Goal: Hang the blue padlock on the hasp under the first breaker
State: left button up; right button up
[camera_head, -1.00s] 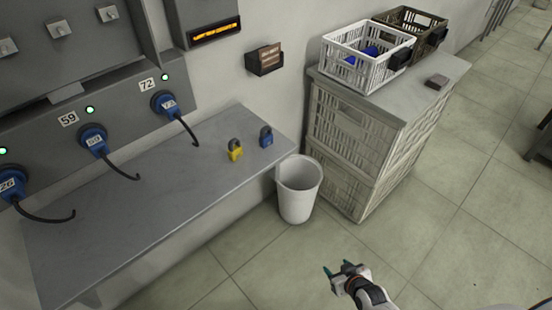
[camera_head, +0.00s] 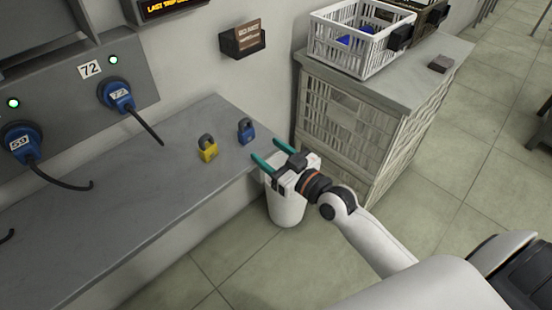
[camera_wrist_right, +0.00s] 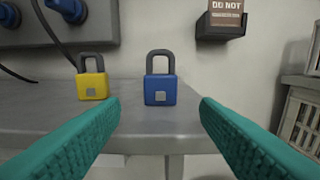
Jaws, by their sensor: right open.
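The blue padlock (camera_head: 246,132) stands upright on the grey shelf near its right end, shackle up. In the right wrist view the blue padlock (camera_wrist_right: 160,88) is centred between the fingers, a little ahead of them. My right gripper (camera_head: 267,157) is open and empty at the shelf's right edge, fingers pointing at the blue padlock without touching it. A yellow padlock (camera_head: 207,149) stands just left of it; it also shows in the right wrist view (camera_wrist_right: 92,80). I cannot make out a hasp. My left gripper is out of view.
A white bin (camera_head: 286,208) stands below my right gripper, partly hidden. A white crate (camera_head: 385,58) sits on the stacked-crate cabinet at the right. A small dark holder (camera_head: 242,40) is on the wall. The shelf's middle (camera_head: 130,200) is clear.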

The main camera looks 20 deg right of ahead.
aim_at(249, 137)
jog(key=x, duration=0.4)
jog(key=shift+w, duration=0.25)
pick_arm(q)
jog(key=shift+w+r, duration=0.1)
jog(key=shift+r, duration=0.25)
pick_arm(e)
jog(key=shift+x, duration=1.1)
jog(key=shift+f, duration=0.1)
jog(key=c, duration=1)
